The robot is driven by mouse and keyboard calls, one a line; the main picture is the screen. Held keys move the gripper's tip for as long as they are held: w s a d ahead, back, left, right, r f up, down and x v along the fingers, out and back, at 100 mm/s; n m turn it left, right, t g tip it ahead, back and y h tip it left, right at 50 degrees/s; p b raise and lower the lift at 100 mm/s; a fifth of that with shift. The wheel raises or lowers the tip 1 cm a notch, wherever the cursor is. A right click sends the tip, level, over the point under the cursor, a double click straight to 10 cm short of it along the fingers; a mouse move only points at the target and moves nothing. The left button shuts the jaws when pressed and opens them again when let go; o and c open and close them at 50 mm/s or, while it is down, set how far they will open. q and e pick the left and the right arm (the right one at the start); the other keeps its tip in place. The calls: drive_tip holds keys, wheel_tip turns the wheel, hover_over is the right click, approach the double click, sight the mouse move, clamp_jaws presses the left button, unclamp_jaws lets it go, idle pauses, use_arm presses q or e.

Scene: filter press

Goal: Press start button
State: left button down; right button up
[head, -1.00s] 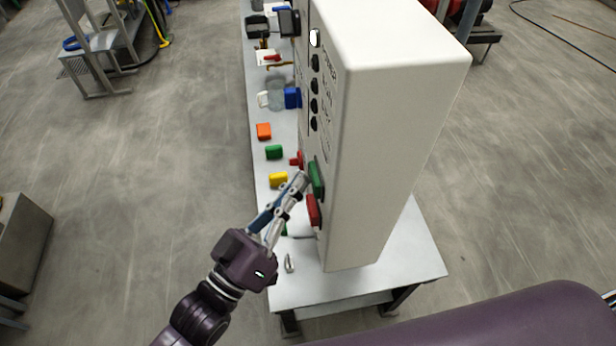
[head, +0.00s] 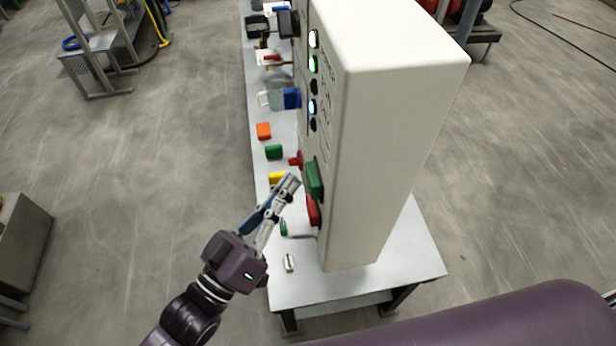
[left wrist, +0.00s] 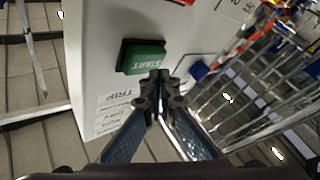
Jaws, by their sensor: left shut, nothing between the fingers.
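The green start button (head: 314,181) is on the left face of the tall white control box (head: 408,120), above a red button (head: 312,211). In the left wrist view the green button (left wrist: 143,58) reads START and sits just beyond my fingertips. My left gripper (head: 290,184) is shut and empty, its fingertips a short way left of the green button and apart from it in the head view. It also shows in the left wrist view (left wrist: 158,78). On the box, white, green and blue-white lamps are lit (head: 312,66). My right gripper is not in view.
The box stands on a narrow light table (head: 420,262). Along its left side lie an orange block (head: 264,131), a green block (head: 274,152), a yellow block (head: 277,178) and a blue-capped clear container (head: 290,98). Open floor lies left of the table.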

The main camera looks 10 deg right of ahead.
use_arm(q)
drive_tip(key=shift+a, duration=0.15)
drive_tip(key=a, duration=0.4)
drive_tip(key=shift+a, duration=0.4)
idle(0.8)
